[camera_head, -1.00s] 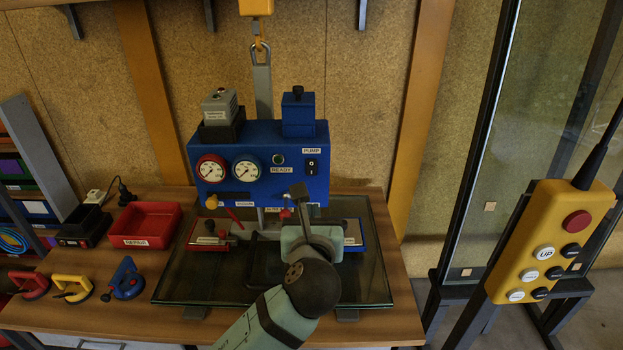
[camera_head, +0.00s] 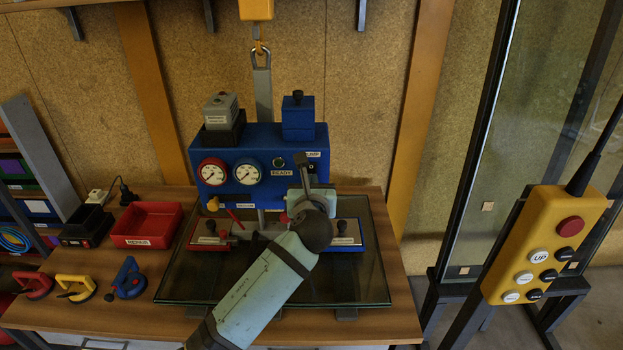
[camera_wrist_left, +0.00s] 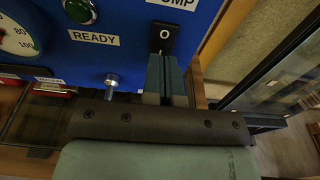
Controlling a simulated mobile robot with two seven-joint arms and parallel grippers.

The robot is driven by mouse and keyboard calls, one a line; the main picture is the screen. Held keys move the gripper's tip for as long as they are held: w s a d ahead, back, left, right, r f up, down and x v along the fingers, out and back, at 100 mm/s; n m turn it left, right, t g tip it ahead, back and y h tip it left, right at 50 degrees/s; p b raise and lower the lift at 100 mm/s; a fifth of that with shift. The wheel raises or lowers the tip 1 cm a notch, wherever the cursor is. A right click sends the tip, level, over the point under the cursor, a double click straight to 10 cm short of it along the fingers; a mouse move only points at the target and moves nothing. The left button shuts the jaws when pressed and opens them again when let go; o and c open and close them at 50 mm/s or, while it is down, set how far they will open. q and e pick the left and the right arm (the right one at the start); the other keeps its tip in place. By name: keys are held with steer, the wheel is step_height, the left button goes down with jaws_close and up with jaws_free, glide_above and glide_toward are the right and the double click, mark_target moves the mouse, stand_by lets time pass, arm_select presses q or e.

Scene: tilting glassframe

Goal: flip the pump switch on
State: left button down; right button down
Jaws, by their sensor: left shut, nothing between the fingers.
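The blue vacuum unit (camera_head: 250,165) stands at the back of the table, with two gauges, a green READY lamp (camera_head: 279,162) and a PUMP label. The black pump switch (camera_head: 312,165) is on its right front, partly hidden by my left gripper in the head view. In the left wrist view the switch (camera_wrist_left: 162,37) shows its lower half, marked O, under the PUMP label (camera_wrist_left: 175,2). My left gripper (camera_head: 301,160) is shut and empty; its fingertips (camera_wrist_left: 167,60) are at the switch's lower edge. I cannot tell whether they touch it.
A glass pane (camera_head: 370,285) lies on the table under the unit. A red bin (camera_head: 147,225) and several suction cups are at left. A yellow pendant (camera_head: 545,245) is at right.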

arm_select(q)
steer(key=shift+w+f, duration=0.1)
steer(key=shift+w, duration=0.4)
